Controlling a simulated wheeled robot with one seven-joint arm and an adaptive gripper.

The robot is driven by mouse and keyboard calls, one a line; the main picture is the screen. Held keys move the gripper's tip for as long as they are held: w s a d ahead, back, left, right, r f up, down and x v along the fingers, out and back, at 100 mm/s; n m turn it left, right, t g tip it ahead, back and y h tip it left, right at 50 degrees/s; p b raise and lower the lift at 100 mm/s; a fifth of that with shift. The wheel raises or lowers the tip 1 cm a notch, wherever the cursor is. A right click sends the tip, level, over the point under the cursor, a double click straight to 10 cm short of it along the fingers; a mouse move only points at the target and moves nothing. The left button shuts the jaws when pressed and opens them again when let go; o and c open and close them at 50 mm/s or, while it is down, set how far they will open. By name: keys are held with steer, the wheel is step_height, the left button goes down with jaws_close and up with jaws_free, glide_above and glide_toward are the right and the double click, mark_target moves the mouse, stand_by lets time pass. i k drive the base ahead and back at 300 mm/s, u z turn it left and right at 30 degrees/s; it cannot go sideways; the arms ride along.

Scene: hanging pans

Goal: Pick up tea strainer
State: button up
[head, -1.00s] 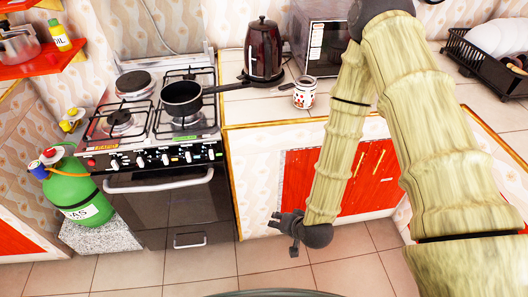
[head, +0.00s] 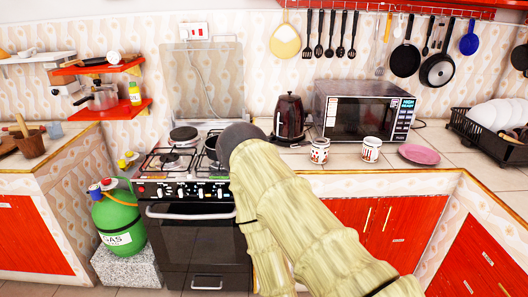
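I cannot make out for certain which item is the tea strainer. Several utensils hang from the wall rack (head: 400,9) at the top right in the head view. Among them is a thin, pale, long-handled utensil with a small round end (head: 379,70), which could be a strainer, but it is too small to tell. My gripper is not in view. My bamboo-textured arm covers the lower middle of the picture, with its elbow in front of the stove.
A microwave (head: 362,112), a dark kettle (head: 289,118), two mugs (head: 319,151) (head: 371,149) and a pink plate (head: 419,154) stand on the counter below the rack. A dish rack (head: 480,135) is at right. The stove (head: 184,190) and green gas bottle (head: 118,222) are left.

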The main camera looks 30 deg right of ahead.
mark_target(318, 140)
steer(key=u, duration=0.5)
steer(key=k, duration=0.7)
steer(key=u, duration=0.5)
steer(key=i, duration=1.4)
steer(key=z, duration=1.2)
steer(key=i, duration=0.85)
steer(key=z, duration=0.9)
